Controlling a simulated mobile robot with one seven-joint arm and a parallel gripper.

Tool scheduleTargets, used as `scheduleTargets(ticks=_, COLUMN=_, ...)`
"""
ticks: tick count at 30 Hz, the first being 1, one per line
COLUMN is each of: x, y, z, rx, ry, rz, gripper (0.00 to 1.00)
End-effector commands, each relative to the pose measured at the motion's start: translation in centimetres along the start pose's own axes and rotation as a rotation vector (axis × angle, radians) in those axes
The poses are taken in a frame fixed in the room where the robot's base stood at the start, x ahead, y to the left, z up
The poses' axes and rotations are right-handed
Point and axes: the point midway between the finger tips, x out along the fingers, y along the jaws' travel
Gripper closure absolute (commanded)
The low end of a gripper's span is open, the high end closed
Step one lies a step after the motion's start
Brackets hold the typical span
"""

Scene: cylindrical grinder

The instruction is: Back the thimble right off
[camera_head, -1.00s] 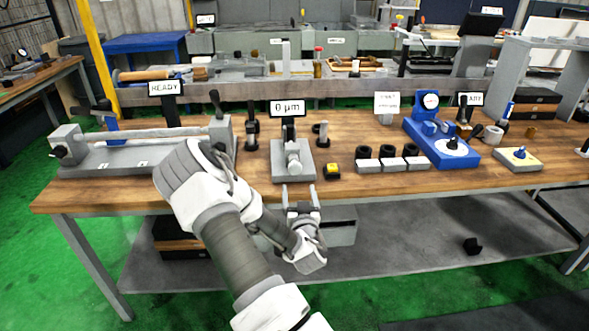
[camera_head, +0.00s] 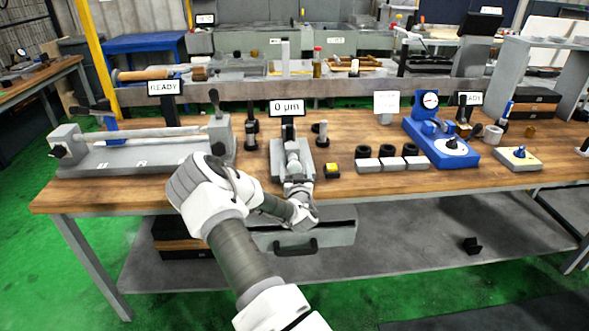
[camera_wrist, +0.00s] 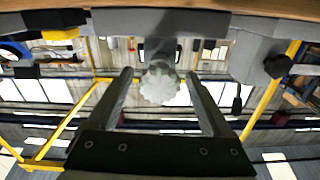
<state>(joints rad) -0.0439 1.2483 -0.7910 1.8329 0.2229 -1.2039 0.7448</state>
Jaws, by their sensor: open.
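The thimble is a pale, ribbed round knob (camera_wrist: 160,86) seen end-on in the wrist view. It sits on the front of a grey micrometer stand (camera_head: 277,158) under a display reading "0 µm" (camera_head: 286,107). My gripper (camera_wrist: 160,74) is open, with one finger on each side of the thimble in the picture and a gap on both sides. How deep the fingertips reach along the thimble cannot be told. In the head view my gripper (camera_head: 298,185) is at the front of the stand, level with the bench edge, and partly hides the lower thimble.
A grey bench fixture (camera_head: 130,155) with a "READY" sign (camera_head: 163,87) is at left. A blue gauge stand (camera_head: 440,145) is at right. An open grey drawer (camera_head: 335,234) hangs below my gripper.

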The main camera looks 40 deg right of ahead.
Motion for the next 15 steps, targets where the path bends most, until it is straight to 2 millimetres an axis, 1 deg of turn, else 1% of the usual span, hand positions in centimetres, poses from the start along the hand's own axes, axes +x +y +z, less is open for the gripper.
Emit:
scheduleTargets(ticks=3, x=-0.02, y=0.02, z=0.00, rx=0.000, ry=0.000, rz=0.000, gripper=0.16)
scheduleTargets(ticks=4, x=-0.02, y=0.02, z=0.00, rx=0.000, ry=0.000, rz=0.000, gripper=0.20)
scheduleTargets(ticks=8, x=-0.03, y=0.02, z=0.00, rx=0.000, ry=0.000, rz=0.000, gripper=0.43)
scheduleTargets(ticks=9, x=-0.03, y=0.02, z=-0.01, rx=0.000, ry=0.000, rz=0.001, gripper=0.50)
scheduleTargets(ticks=11, x=-0.04, y=0.03, z=-0.01, rx=0.000, ry=0.000, rz=0.001, gripper=0.61)
scheduleTargets(ticks=12, x=-0.04, y=0.02, z=-0.01, rx=0.000, ry=0.000, rz=0.001, gripper=0.68)
scheduleTargets(ticks=14, x=-0.04, y=0.02, z=-0.01, rx=0.000, ry=0.000, rz=0.001, gripper=0.79)
scheduleTargets(ticks=15, x=-0.04, y=0.02, z=-0.01, rx=0.000, ry=0.000, rz=0.001, gripper=0.86)
